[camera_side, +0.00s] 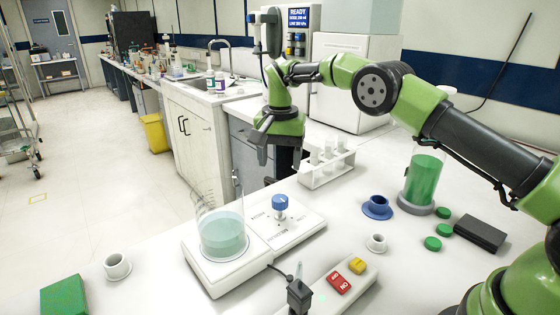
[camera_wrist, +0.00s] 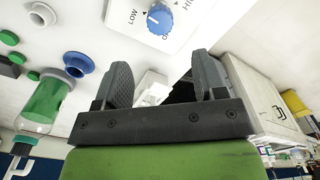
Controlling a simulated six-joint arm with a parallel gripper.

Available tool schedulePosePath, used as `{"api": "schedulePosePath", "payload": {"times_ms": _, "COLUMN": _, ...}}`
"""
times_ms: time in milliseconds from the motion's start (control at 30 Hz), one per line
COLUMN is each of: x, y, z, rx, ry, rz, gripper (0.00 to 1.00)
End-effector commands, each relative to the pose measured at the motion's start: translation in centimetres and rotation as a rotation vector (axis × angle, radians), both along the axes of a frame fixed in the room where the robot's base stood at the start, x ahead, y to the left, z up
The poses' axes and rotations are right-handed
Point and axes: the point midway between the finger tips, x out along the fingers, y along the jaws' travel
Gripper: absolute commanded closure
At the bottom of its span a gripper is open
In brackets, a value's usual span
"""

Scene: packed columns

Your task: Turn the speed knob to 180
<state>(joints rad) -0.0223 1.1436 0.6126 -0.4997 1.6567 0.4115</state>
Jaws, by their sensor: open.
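The blue speed knob (camera_side: 280,203) sits on the white control panel (camera_side: 300,232) of the stirrer, right of the beaker. In the wrist view the knob (camera_wrist: 160,18) is at the top edge, with a white pointer mark and the words LOW and part of HIGH beside it. No 180 mark is readable. My gripper (camera_side: 281,163) is above and behind the knob in the side view, apart from it. In the wrist view my gripper (camera_wrist: 160,68) has its two fingers spread with nothing between them.
A glass beaker (camera_side: 222,236) of pale teal liquid stands on the stirrer's plate, left of the knob. A white tube rack (camera_side: 327,170) is behind. A blue flanged cup (camera_side: 377,207), green cylinder (camera_side: 423,178) and red switch (camera_side: 340,283) are to the right and front.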

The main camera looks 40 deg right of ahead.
Motion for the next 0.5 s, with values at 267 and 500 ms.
{"api": "schedulePosePath", "payload": {"times_ms": 267, "x": -0.4, "y": -0.3, "z": -0.3, "rx": 0.066, "ry": -0.04, "rz": 0.322, "gripper": 0.36}}
{"api": "schedulePosePath", "payload": {"times_ms": 500, "x": -1.5, "y": -1.0, "z": -0.5, "rx": 0.118, "ry": -0.242, "rz": 0.994, "gripper": 0.36}}
